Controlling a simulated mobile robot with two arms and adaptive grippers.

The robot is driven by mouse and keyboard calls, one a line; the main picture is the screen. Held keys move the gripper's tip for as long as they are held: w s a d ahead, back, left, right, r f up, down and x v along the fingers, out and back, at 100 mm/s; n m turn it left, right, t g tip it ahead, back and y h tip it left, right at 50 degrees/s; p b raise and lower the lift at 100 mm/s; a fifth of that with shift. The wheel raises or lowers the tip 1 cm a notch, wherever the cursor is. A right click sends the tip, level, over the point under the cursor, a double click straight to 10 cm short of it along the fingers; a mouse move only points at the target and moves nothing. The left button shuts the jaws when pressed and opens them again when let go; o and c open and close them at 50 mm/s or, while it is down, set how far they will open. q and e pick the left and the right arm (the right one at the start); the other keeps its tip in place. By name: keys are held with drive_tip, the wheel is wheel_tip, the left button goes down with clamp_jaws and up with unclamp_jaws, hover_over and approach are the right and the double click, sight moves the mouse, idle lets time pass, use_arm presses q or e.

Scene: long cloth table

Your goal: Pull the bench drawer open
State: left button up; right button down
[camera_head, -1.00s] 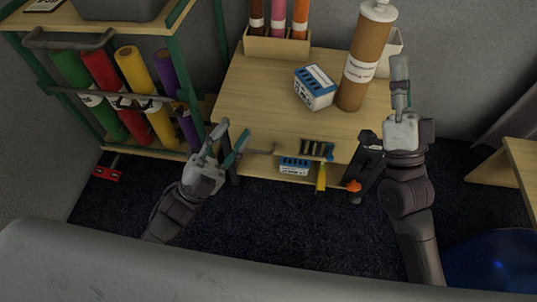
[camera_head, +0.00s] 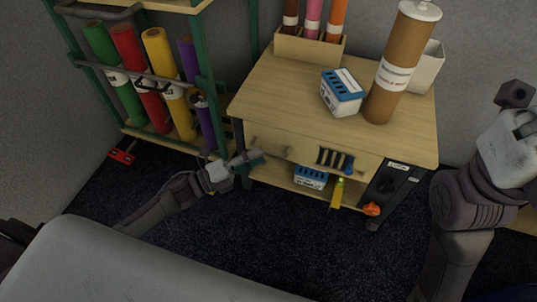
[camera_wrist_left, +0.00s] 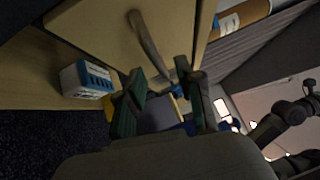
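The wooden bench (camera_head: 285,95) stands in the middle of the head view. Its pale drawer front (camera_head: 306,151) sits under the top and looks flush with the bench. A bar handle (camera_head: 270,148) is on the left part of that front; it shows larger in the left wrist view (camera_wrist_left: 150,42). My left gripper (camera_head: 251,160) is just left of and below the handle. In the left wrist view its two fingers (camera_wrist_left: 163,98) are apart with nothing held, and the handle lies ahead of them. My right gripper (camera_head: 512,110) is raised at the right edge, away from the drawer; its fingers are unclear.
A green-framed rack (camera_head: 205,80) with coloured rolls stands left of the bench. A blue-and-white box (camera_head: 341,93) and a brown tube (camera_head: 396,70) stand on the top. A dark panel with an orange knob (camera_head: 372,209) is at the bench's right. Dark carpet (camera_head: 270,235) in front is clear.

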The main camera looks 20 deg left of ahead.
sight(268, 152)
use_arm(q)
drive_tip(key=shift+b+x, duration=0.4)
drive_tip(key=shift+x, duration=1.65)
clamp_jaws()
